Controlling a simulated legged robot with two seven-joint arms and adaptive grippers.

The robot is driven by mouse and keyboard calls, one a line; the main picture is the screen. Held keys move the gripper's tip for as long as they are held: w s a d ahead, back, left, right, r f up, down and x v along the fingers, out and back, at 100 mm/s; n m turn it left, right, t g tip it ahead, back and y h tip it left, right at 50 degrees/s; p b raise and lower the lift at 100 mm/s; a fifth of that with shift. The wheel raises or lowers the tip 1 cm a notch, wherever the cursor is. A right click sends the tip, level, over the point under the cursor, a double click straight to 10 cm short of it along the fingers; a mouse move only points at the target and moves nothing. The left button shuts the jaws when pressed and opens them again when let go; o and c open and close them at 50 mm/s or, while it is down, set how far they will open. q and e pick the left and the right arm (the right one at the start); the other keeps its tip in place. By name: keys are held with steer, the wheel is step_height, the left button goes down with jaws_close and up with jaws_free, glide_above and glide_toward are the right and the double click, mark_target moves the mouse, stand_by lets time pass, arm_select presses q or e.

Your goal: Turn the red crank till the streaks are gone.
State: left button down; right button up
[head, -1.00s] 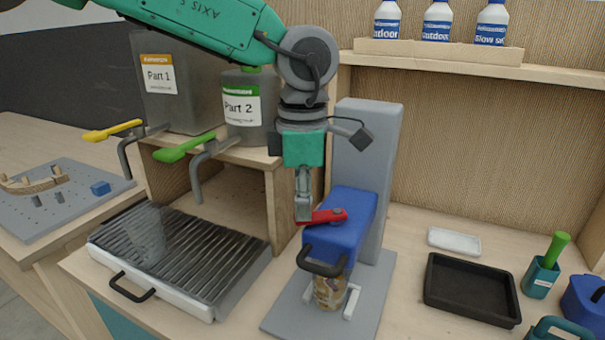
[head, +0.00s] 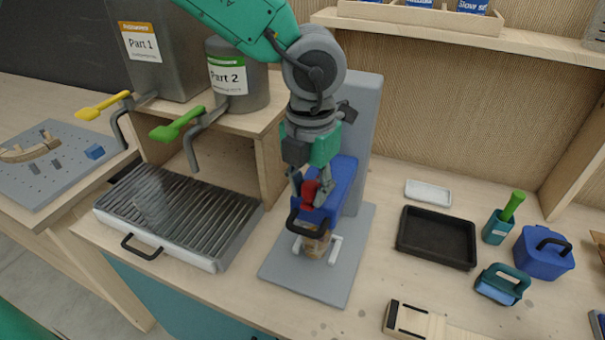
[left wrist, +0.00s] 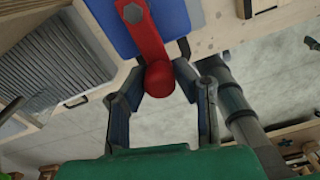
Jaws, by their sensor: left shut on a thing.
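The red crank (head: 309,194) sits on top of the blue mixer head (head: 345,178), which is fixed to a grey column and base. My left gripper (head: 316,193) is shut on the crank's knob. In the left wrist view the red crank (left wrist: 147,42) runs from its pivot on the blue head to the round knob between my fingers (left wrist: 160,80). A clear cup with brown and pale streaked contents (head: 313,243) stands under the head, between two white bars; its upper part is partly hidden. My right gripper is not in view.
A grated tray (head: 130,240) and two tanks with yellow (head: 103,105) and green (head: 177,124) levers stand at left. A black tray (head: 437,238), a white dish (head: 428,193) and several tools lie at right. A shelf crosses above.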

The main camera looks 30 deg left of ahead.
mark_target(316, 183)
arm_select(q)
steer(key=shift+d+n+p, duration=0.45)
steer(key=shift+n+p, duration=0.05)
steer(key=shift+n, duration=0.4)
steer(key=shift+w, duration=0.1)
steer(key=c, duration=1.3)
jaws_free()
steer(key=shift+w, duration=0.15)
step_height(316, 183, up, 12)
steer(key=shift+w+f, duration=0.1)
steer(key=shift+f, duration=0.05)
